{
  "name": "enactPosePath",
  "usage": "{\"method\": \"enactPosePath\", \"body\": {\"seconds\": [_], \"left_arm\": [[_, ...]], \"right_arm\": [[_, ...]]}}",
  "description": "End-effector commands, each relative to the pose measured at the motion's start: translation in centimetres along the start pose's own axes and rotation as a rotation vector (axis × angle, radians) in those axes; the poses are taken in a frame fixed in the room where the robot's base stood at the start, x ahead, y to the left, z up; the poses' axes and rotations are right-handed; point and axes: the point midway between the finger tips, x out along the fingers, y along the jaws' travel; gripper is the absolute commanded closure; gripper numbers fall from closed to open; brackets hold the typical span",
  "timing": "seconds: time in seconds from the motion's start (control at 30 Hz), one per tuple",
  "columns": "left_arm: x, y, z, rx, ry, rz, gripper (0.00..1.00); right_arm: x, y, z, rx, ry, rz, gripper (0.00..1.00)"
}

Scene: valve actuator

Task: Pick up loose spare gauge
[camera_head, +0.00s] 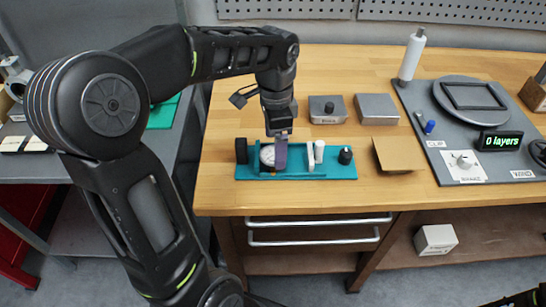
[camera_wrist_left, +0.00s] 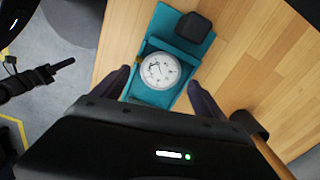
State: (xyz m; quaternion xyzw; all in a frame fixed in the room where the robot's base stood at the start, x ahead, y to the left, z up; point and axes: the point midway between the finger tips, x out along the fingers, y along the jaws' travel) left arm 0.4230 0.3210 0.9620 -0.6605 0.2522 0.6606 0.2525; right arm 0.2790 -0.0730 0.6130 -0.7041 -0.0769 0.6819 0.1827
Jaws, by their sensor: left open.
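The loose gauge (camera_head: 267,155) has a round white dial and sits at the left part of a teal tray (camera_head: 330,178) on the wooden bench. In the left wrist view the gauge (camera_wrist_left: 159,70) lies face up in the teal tray (camera_wrist_left: 143,94), below a black block (camera_wrist_left: 193,28). My left gripper (camera_head: 281,158) points down over the tray, beside the gauge in the head view. In the left wrist view its two fingers (camera_wrist_left: 160,92) are apart, with the gauge between and slightly beyond them. Contact cannot be judged. My right gripper is not in view.
White upright parts (camera_head: 314,155) and a black knob (camera_head: 345,155) stand right of the gripper on the tray. Grey boxes (camera_head: 377,108) and a tan plate (camera_head: 397,154) lie nearby. A grey panel (camera_head: 450,110) fills the right side. The bench front edge is close to the tray.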

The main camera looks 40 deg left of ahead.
Motion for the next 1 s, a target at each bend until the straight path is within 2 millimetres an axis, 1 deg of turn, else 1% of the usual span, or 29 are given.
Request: {"method": "enactPosePath", "body": {"seconds": [0.03,0.1,0.2,0.8,0.87,1.0], "left_arm": [[0.7,0.1,0.1,-0.001,-0.002,0.004,0.17],[1.8,0.0,0.1,-0.001,-0.002,0.003,0.17],[2.6,0.0,0.1,-0.001,-0.001,0.002,0.17],[2.8,0.0,0.1,0.0,0.0,0.0,0.17],[2.8,0.0,0.1,0.0,0.0,0.0,0.21],[2.8,0.0,0.1,0.0,0.0,0.0,0.32]], "right_arm": [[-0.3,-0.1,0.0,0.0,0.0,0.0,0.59],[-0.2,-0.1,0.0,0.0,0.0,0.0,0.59],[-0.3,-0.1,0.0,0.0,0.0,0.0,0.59],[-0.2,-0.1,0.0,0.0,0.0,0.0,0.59],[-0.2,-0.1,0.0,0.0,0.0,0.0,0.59],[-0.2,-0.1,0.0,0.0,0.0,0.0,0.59]]}}
